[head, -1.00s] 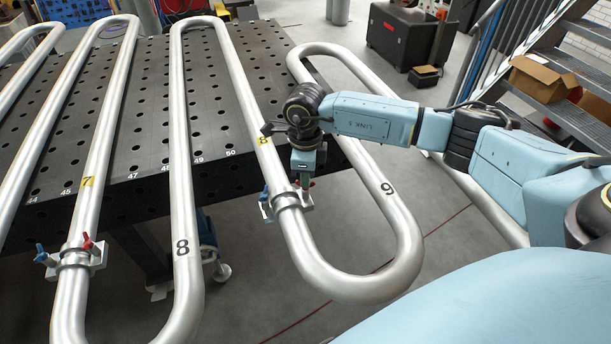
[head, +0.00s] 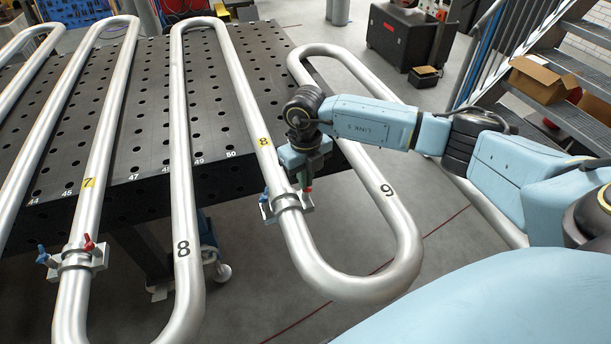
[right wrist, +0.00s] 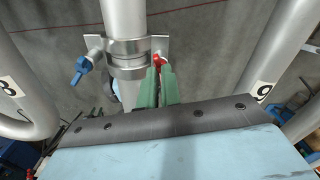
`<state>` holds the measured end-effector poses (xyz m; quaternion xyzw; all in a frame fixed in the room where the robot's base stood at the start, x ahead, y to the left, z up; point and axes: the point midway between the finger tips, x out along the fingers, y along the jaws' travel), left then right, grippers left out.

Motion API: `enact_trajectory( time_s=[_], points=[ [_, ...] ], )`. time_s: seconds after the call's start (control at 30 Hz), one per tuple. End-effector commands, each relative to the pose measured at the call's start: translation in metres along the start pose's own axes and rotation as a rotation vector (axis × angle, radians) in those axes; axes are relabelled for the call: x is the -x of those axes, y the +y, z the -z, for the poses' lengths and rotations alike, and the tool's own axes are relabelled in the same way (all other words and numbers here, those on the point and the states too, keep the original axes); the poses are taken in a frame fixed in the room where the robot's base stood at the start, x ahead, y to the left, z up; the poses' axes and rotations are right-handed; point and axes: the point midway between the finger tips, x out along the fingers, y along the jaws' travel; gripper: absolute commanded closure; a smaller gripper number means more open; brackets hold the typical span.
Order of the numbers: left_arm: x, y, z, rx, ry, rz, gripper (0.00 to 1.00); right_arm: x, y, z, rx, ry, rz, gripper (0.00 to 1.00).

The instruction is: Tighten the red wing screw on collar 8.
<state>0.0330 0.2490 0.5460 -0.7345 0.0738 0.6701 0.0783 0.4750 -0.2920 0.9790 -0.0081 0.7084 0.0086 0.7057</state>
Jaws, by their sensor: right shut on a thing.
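Collar 8 (head: 287,203) is a metal clamp around the pipe just below the yellow 8 label (head: 263,142). It also shows in the right wrist view (right wrist: 127,62). My right gripper (head: 305,187) is at the collar's right side, with its green fingers (right wrist: 159,85) shut on the red wing screw (right wrist: 158,58). Only the screw's red top shows above the fingertips; the rest is hidden between them. A blue wing screw (right wrist: 81,70) sits on the collar's other side, apart from the gripper. My left gripper is not in view.
Collar 7 (head: 77,262), with its own red (head: 88,242) and blue (head: 45,256) screws, is at the left. Pipe bends marked 8 (head: 184,285) and 9 (head: 400,255) flank collar 8. The perforated dark table (head: 150,120) lies behind. Open floor shows below.

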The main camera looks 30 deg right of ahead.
Motion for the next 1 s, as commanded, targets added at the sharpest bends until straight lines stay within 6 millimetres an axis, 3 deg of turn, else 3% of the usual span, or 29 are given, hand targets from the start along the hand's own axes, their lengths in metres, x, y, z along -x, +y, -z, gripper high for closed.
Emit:
enact_trajectory(
  time_s=[0.3, 0.83, 0.87, 1.0],
  points=[
    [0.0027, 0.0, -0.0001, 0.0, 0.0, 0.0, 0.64, 0.006, -0.0011, -0.0045, -0.117, -0.015, -0.002, 1.0],
    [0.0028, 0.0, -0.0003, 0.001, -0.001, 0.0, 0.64, 0.0059, -0.0015, -0.0047, -0.138, -0.016, -0.001, 1.0],
    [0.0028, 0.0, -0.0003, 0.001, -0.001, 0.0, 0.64, 0.0059, -0.0015, -0.0047, -0.138, -0.016, -0.001, 0.91],
    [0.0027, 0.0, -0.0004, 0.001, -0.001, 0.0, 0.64, 0.004, -0.0011, -0.0033, -0.136, -0.012, 0.0, 0.73]
  ],
)
